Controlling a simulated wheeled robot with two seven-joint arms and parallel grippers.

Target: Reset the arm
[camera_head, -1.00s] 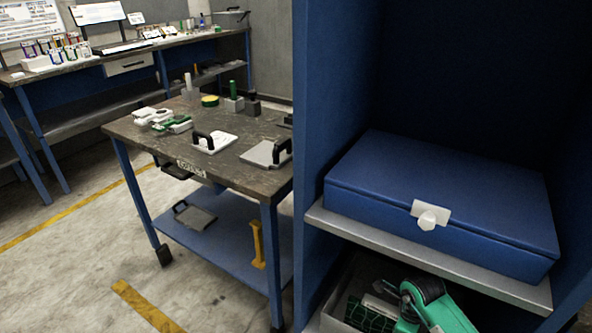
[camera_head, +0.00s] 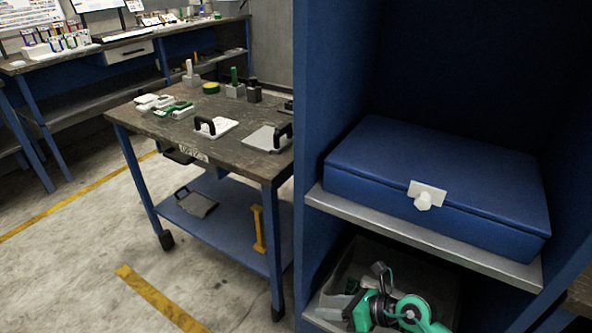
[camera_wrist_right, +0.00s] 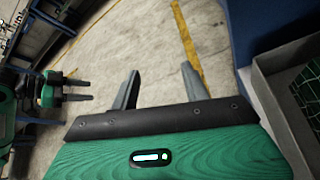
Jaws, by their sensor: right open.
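My right gripper (camera_head: 360,289) shows low in the head view, green with grey fingers, in front of the blue shelf unit's lower compartment. In the right wrist view its two fingers (camera_wrist_right: 161,88) are spread apart, with only floor between them. It is empty. Another green gripper of mine, the left (camera_wrist_right: 77,88), is at the left edge of the right wrist view, with dark fingers. How far its jaws are open is unclear. It is not in the head view. No microscope is recognisable.
A blue case (camera_head: 440,185) with a white latch sits on the shelf (camera_head: 425,246). An open grey bin (camera_wrist_right: 277,115) is close to the right gripper's right side. A work table (camera_head: 165,125) with several items stands to the left. Floor (camera_head: 90,270) is clear.

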